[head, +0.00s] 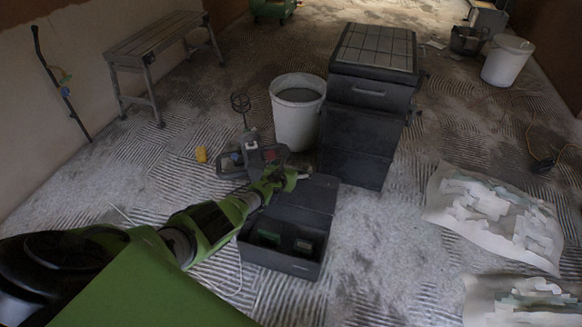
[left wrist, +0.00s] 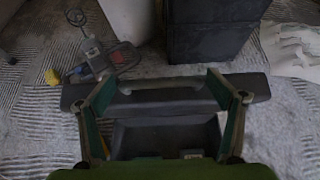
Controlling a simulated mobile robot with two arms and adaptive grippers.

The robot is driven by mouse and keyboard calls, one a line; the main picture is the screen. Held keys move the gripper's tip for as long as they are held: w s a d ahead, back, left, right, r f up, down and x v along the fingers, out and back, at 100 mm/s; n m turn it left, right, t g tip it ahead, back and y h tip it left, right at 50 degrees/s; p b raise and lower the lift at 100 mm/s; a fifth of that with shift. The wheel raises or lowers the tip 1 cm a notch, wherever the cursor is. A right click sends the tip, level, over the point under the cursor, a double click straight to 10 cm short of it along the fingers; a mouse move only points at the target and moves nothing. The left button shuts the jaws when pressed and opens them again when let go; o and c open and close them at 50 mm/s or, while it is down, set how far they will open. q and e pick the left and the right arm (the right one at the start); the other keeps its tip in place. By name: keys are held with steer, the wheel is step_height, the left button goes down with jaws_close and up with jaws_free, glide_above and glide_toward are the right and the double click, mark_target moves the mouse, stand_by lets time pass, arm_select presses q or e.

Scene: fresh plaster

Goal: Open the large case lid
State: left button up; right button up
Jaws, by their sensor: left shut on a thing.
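The large case is a dark box on the floor in the head view, with its tray (head: 280,262) showing green and dark items inside. Its dark lid (head: 308,198) stands raised at the far side, so the case is open at least partly. In the left wrist view the lid (left wrist: 165,98) spans the picture, with the open tray (left wrist: 150,135) below it. My left gripper (head: 289,178) is at the lid's upper edge and shut on it, with its wide-set fingers (left wrist: 163,82) on either side of a lid section. My right gripper is not in view.
A mixing tool (head: 250,157) and a yellow item (head: 201,155) lie left of the case. A white bucket (head: 297,120) and stacked dark boxes (head: 357,135) stand close behind it. Pale sacks (head: 490,215) lie at right. Floor between case and sacks is clear.

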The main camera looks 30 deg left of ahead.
arm_select(q)
steer(key=shift+w+a+r, duration=0.25)
steer(key=shift+w+r, duration=0.1)
steer(key=shift+w, duration=0.3)
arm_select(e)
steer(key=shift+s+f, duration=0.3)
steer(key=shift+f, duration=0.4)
arm_select(q)
steer(key=o, duration=1.5)
steer(key=shift+s, duration=0.2)
